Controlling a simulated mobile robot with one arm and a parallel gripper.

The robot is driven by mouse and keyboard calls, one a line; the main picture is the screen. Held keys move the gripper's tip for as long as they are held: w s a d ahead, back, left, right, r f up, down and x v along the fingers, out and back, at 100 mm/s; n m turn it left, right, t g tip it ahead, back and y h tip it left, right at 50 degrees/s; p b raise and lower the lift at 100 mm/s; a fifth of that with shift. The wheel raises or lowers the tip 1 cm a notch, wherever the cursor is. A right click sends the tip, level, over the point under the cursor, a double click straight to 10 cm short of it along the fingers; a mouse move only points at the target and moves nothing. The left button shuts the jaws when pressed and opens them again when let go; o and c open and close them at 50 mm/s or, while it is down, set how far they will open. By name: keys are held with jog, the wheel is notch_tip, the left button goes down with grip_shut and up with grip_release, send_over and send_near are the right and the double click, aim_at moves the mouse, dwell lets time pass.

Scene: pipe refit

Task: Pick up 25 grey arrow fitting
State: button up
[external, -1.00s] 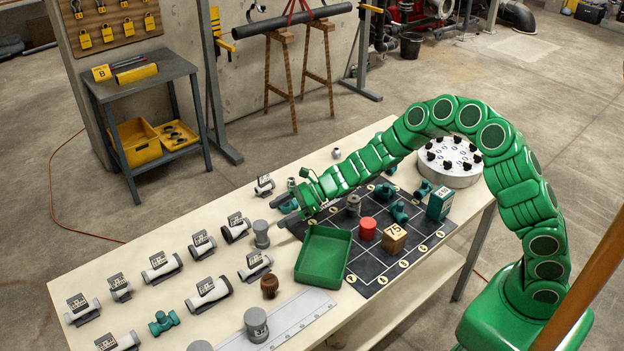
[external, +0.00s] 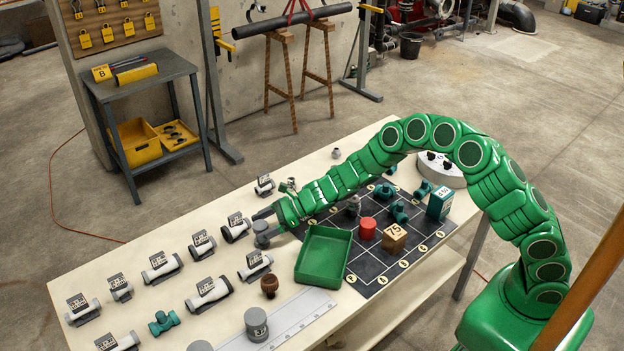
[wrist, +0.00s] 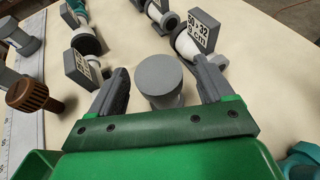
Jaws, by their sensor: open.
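My gripper (external: 265,222) is open over the table, left of the dark grid mat. In the wrist view, the open jaws of my gripper (wrist: 161,84) stand either side of a grey round-topped fitting (wrist: 160,76), with no clear grip on it. This grey fitting (external: 262,239) is upright in the external view, its upper part partly covered by my gripper. I see no number or arrow on it, so I cannot tell whether it is the 25 grey arrow fitting. Another grey fitting (external: 256,322) with a label stands near the ruler.
Labelled pipe pieces (external: 236,230) stand close to my gripper, one with a 50 > 32 sign (wrist: 200,30). A green tray (external: 322,258) lies right of the grey fitting. A brown ribbed plug (external: 269,287) stands nearer the front. The mat (external: 375,278) holds several blocks and fittings.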

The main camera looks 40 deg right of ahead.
jog(key=shift+w+a+f, duration=0.15)
jog(key=shift+a+f, duration=0.05)
jog(key=shift+a, duration=0.25)
jog(key=shift+c, duration=0.2)
jog(key=c, duration=1.1)
jog(key=shift+c, duration=0.2)
jog(key=shift+r, duration=0.15)
jog(key=shift+r, duration=0.2)
notch_tip(320, 180, up, 3)
jog(key=shift+d+r, duration=0.1)
jog(key=shift+d, duration=0.05)
jog(key=s+d+r, duration=0.6)
jog(key=s+r, duration=0.3)
jog(key=s, duration=0.3)
jog(key=shift+s+d, duration=0.15)
jog(key=shift+d, duration=0.1)
